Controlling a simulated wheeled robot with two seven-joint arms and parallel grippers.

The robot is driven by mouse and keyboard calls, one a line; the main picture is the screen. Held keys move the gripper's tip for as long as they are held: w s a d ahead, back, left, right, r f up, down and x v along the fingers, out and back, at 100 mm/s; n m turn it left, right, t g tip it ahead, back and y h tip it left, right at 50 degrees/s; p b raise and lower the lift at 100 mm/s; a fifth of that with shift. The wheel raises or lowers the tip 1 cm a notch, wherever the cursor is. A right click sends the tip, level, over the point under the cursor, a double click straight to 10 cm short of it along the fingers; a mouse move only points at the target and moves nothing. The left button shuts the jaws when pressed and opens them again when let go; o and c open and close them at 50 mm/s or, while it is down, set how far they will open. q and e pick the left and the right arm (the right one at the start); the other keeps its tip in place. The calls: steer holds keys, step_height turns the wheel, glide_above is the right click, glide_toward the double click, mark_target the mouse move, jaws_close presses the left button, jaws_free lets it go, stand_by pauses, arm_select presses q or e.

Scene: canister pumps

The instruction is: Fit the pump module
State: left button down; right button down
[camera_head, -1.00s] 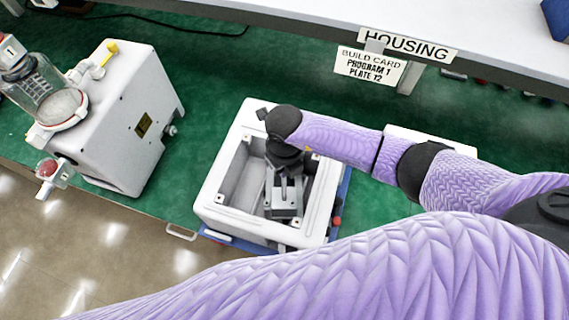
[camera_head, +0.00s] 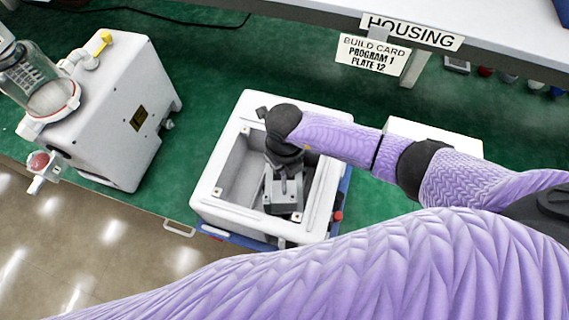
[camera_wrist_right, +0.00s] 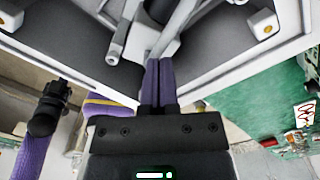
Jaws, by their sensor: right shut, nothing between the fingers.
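The white open-topped housing (camera_head: 212,206) stands on the bench in the head view. A grey block (camera_head: 284,205), which looks like the pump module, is inside it, toward the near right part. Its seating cannot be told. My right gripper (camera_head: 284,178) points down into the housing just over the block, shut and empty. In the right wrist view the shut fingers (camera_wrist_right: 158,80) end beside grey rods and a grey body (camera_wrist_right: 150,45), with the housing's pale rim (camera_wrist_right: 215,75) close by. Whether the fingers touch the body cannot be told. My left gripper cannot be made out.
A blue tray (camera_head: 250,242) lies under the housing. A white pump unit (camera_head: 130,130) with a clear canister (camera_head: 48,95) stands at left. A build card (camera_head: 372,62) and a HOUSING sign (camera_head: 412,32) hang from the shelf. Green bench is clear between unit and housing.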

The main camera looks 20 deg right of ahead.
steer(key=shift+f+b, duration=0.5)
steer(key=shift+f, duration=0.15)
step_height(320, 180, up, 3)
steer(key=p, duration=0.3)
steer(key=shift+r, duration=0.1)
step_height(320, 180, up, 9)
steer(key=shift+r, duration=0.15)
